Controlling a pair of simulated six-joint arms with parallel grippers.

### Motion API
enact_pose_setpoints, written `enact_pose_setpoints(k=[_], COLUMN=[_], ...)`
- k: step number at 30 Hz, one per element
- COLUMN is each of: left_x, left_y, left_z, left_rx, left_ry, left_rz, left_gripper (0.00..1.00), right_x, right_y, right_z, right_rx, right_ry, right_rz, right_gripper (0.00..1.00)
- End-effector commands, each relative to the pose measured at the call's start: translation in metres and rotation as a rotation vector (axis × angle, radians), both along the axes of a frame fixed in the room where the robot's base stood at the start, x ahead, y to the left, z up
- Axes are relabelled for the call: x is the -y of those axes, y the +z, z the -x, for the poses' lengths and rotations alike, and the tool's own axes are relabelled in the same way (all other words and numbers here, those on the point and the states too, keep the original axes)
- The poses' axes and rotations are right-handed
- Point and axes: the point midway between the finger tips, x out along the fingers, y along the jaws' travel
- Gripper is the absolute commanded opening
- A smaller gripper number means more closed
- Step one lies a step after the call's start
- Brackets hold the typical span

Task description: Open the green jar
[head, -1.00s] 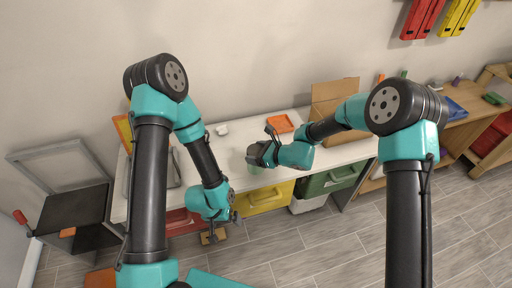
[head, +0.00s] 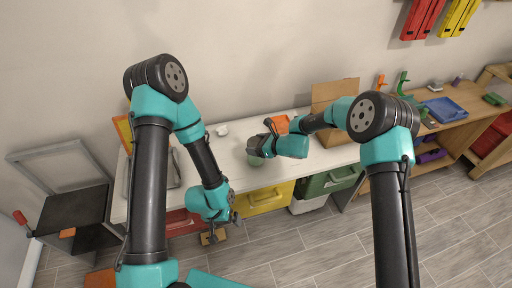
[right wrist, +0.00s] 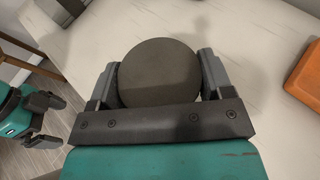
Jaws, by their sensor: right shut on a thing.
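The green jar (head: 256,161) shows just under my right gripper (head: 256,148), at the front part of the white table in the head view. In the right wrist view my right gripper (right wrist: 160,80) is shut on a round dark grey lid (right wrist: 159,72), one finger on each side. The lid hides whatever is below it there. I cannot tell whether it still touches the jar. My left gripper (head: 235,216) hangs in front of the table edge, empty; in the right wrist view (right wrist: 52,118) its fingers stand apart.
A wooden bench (head: 456,129) stands at the right.

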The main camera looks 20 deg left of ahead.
Motion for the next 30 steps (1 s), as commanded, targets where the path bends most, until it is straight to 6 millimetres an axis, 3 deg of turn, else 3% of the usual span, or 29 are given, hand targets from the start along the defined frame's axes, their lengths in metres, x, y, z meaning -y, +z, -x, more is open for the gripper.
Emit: enact_pose_setpoints(k=[4,16,17,24,30], left_x=[0.0,0.0,0.0,0.0,0.0], left_y=[0.0,0.0,0.0,0.0,0.0], left_z=[0.0,0.0,0.0,0.0,0.0], left_rx=[0.0,0.0,0.0,0.0,0.0], left_ry=[0.0,0.0,0.0,0.0,0.0], left_rz=[0.0,0.0,0.0,0.0,0.0], left_gripper=[1.0,1.0,1.0,1.0,1.0], right_x=[0.0,0.0,0.0,0.0,0.0], right_y=[-0.014,-0.018,-0.018,-0.018,-0.018], right_z=[-0.001,-0.001,0.0,0.0,0.0], right_rx=[0.002,0.002,0.001,0.002,0.002], right_ry=[-0.001,-0.001,-0.001,0.0,0.0], right_rz=[-0.002,-0.002,-0.001,0.0,0.0], right_gripper=[0.07,0.07,0.74,0.97,0.99])
